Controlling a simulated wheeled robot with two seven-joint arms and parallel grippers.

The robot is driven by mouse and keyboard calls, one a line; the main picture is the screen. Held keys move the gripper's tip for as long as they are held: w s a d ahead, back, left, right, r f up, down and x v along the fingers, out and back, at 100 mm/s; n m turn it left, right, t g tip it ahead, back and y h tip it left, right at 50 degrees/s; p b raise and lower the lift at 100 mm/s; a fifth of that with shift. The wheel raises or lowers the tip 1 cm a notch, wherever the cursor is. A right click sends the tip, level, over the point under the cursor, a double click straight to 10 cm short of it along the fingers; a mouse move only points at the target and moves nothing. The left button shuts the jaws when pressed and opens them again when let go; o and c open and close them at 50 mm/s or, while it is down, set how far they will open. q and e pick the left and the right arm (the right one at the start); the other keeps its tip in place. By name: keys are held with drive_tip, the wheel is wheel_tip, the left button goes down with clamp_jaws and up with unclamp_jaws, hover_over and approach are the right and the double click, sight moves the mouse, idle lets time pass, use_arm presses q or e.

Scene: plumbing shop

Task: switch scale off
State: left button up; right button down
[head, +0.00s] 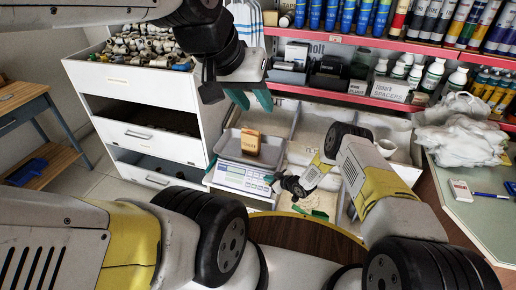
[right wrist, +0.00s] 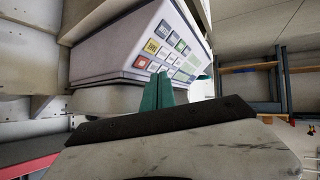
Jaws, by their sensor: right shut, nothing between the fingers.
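The scale (head: 240,180) stands on the counter, its keypad panel facing me. A tan box (head: 250,142) rests on its pan. In the right wrist view the keypad (right wrist: 165,48) fills the upper middle, with grey, yellow, green and red keys. The red key (right wrist: 141,62) is at its lower left. My right gripper (right wrist: 158,90) is shut and empty, its teal fingertips close to the panel's lower edge near the red key; I cannot tell if they touch. In the head view my right gripper (head: 274,182) is at the scale's right end. My left gripper (head: 250,99) is open and empty above and behind the pan.
A white drawer unit (head: 140,85) with fittings on top stands left of the scale. Shelves with bottles and tubes (head: 400,75) run behind. Pale bins (head: 310,125) lie right of the scale. A green-topped table (head: 470,205) holds white cloths (head: 462,140) and a blue pen.

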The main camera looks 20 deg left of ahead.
drive_tip(key=shift+s+r, duration=1.7)
